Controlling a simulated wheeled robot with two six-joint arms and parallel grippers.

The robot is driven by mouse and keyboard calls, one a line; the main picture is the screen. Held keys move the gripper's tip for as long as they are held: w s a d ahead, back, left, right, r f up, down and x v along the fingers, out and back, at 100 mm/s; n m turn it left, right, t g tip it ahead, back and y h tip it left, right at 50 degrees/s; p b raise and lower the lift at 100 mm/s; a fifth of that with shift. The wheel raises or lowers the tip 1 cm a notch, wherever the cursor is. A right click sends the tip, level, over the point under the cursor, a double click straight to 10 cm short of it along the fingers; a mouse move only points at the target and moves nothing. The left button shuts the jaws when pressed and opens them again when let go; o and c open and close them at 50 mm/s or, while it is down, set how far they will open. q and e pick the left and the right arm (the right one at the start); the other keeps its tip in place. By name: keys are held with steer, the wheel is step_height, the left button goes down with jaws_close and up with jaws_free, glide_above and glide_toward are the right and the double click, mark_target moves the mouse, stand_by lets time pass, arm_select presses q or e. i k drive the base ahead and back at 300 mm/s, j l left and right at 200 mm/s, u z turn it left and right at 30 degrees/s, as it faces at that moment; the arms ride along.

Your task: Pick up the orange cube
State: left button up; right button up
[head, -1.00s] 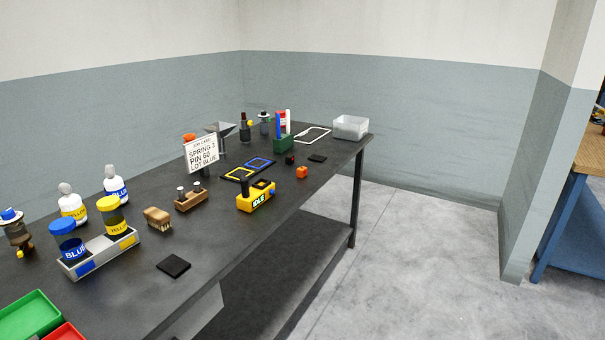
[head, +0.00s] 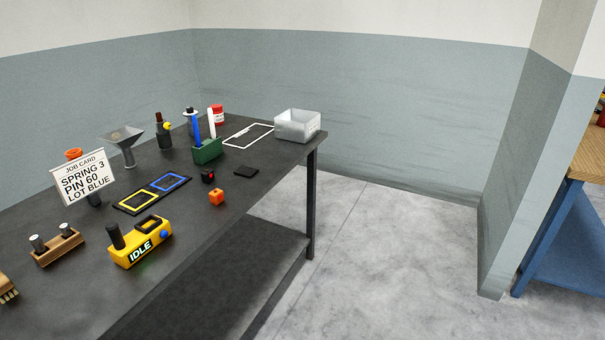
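Neither of my grippers shows in the head view.
A yellow device marked IDLE (head: 141,244) stands left of the cube. Behind are a yellow-and-blue framed mat (head: 152,194), a green holder (head: 207,152), a job card (head: 84,178) and a clear bin (head: 297,125). Open floor (head: 390,250) lies right of the bench.

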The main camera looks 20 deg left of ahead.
mark_target(217, 197)
steer(key=i+l+u, duration=0.2)
steer(key=i, duration=0.3)
steer(key=i+l+u, duration=0.15)
steer(key=i, duration=0.4)
steer(key=i+l+u, duration=0.2)
steer(key=i, duration=0.3)
